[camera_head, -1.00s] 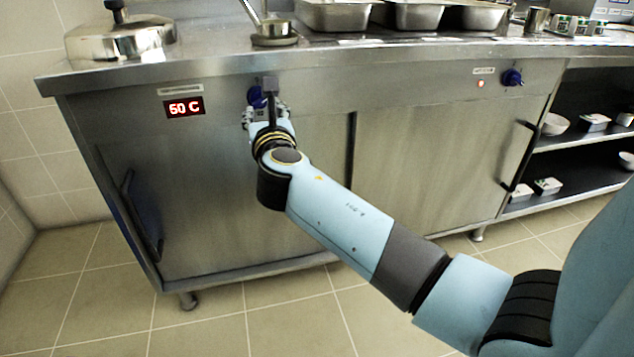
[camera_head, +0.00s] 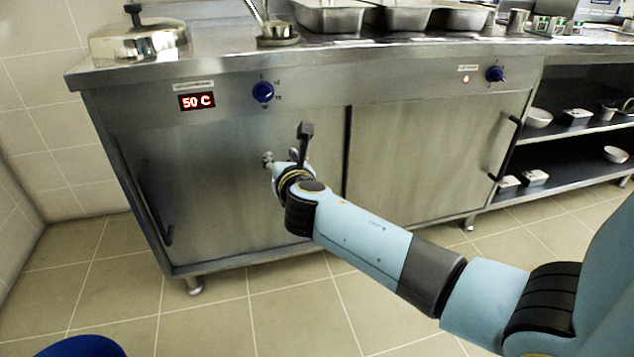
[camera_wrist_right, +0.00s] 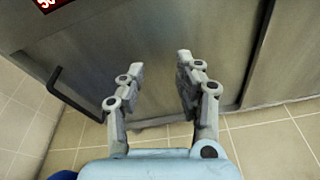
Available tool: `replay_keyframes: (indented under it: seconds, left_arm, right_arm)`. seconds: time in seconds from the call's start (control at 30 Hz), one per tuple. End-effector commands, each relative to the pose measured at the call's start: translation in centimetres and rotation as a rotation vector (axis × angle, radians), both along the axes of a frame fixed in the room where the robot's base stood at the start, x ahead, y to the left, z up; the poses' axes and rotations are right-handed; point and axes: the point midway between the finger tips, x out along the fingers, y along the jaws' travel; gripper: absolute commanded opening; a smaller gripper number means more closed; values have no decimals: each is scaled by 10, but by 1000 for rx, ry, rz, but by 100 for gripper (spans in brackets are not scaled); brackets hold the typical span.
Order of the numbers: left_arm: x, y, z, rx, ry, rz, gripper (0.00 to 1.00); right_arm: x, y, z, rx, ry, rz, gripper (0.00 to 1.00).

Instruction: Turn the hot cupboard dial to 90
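The hot cupboard (camera_head: 225,185) is a steel counter with sliding doors. Its blue dial (camera_head: 263,92) sits on the front panel at the upper left, unobstructed; I cannot read exactly where it points. The red display (camera_head: 197,101) left of the dial reads 50 C; only its corner shows in the right wrist view (camera_wrist_right: 50,4). My right gripper (camera_head: 284,157) is below and slightly right of the dial, apart from it, in front of the door. In the right wrist view the gripper (camera_wrist_right: 160,64) has its fingers apart with nothing between them. My left gripper is not in view.
A second blue dial (camera_head: 495,74) with a red lamp (camera_head: 466,79) is farther right. Black door handles (camera_head: 507,150) stick out from the doors. Steel pans (camera_head: 330,17) and a lidded pot (camera_head: 138,38) stand on top. Open shelves (camera_head: 580,140) hold dishes at right.

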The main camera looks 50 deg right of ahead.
Motion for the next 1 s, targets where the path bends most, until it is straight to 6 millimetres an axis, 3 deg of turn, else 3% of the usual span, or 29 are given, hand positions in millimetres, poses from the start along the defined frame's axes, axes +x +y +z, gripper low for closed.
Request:
replay_keyframes:
  seconds: [0.6,1.0]
  left_arm:
    - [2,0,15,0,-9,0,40]
    - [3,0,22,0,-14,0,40]
  right_arm:
    - [-65,12,-120,482,83,-125,34]
    - [-112,20,-175,727,113,-249,34]
